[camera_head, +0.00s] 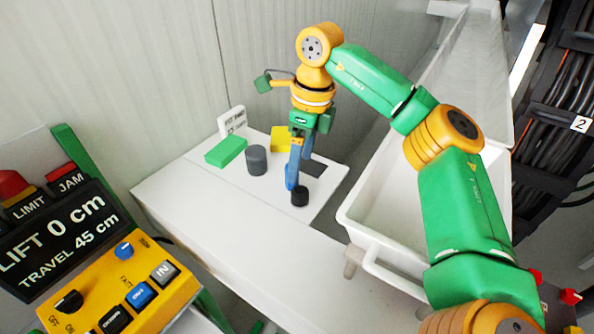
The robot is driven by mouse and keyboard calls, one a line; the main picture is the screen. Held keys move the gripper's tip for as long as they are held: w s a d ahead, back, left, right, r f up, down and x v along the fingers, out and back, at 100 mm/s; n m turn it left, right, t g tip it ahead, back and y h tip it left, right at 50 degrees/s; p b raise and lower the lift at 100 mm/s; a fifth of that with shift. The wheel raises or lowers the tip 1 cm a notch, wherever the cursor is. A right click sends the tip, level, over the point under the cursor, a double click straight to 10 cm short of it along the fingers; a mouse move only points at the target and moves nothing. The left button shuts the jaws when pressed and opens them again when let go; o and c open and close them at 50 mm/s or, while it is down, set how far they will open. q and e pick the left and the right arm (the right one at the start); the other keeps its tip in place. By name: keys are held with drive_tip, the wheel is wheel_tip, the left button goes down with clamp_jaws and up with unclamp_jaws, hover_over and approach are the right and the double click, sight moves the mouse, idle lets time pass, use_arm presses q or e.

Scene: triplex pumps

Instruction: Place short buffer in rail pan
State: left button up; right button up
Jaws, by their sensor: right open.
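A short black cylinder (300,197), which looks like the short buffer, stands upright on the white board at its front right. My right gripper (298,174) points down above and just behind it, with its blue fingers apart and nothing seen between them. I cannot tell whether a finger touches the cylinder. The rail pan, a long white trough (367,238), lies to the right of the table, partly hidden by my right arm. No buffer shows in its visible part. My left gripper is not in view.
The white board (270,199) also bears a taller grey cylinder (256,161), a green block (225,152), a yellow block (281,139) and a small sign (232,121). A yellow control box (125,292) stands front left. The table's front is clear.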

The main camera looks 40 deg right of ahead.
sight(301, 189)
drive_tip(key=s+f+p, duration=0.1)
drive_tip(key=s+a+f+p, duration=0.1)
drive_tip(key=f, duration=0.1)
drive_tip(key=shift+s+a+f, duration=0.15)
drive_tip(key=shift+s+a, duration=0.05)
drive_tip(key=shift+s, duration=0.15)
drive_tip(key=f, duration=0.2)
drive_tip(key=shift+w+f+p, duration=0.3)
drive_tip(key=shift+w, duration=0.05)
drive_tip(key=shift+w+d+f, duration=0.2)
drive_tip(key=shift+w+f, duration=0.05)
drive_tip(key=shift+w, duration=0.15)
drive_tip(key=shift+s+a+r, duration=0.1)
drive_tip(key=shift+s+r, duration=0.05)
drive_tip(key=shift+s, duration=0.15)
drive_tip(key=c, duration=1)
clamp_jaws()
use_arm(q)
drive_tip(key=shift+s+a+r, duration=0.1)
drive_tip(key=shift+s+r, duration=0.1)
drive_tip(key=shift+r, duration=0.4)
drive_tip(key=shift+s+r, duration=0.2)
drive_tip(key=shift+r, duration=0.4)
use_arm(e)
drive_tip(key=shift+w, duration=0.15)
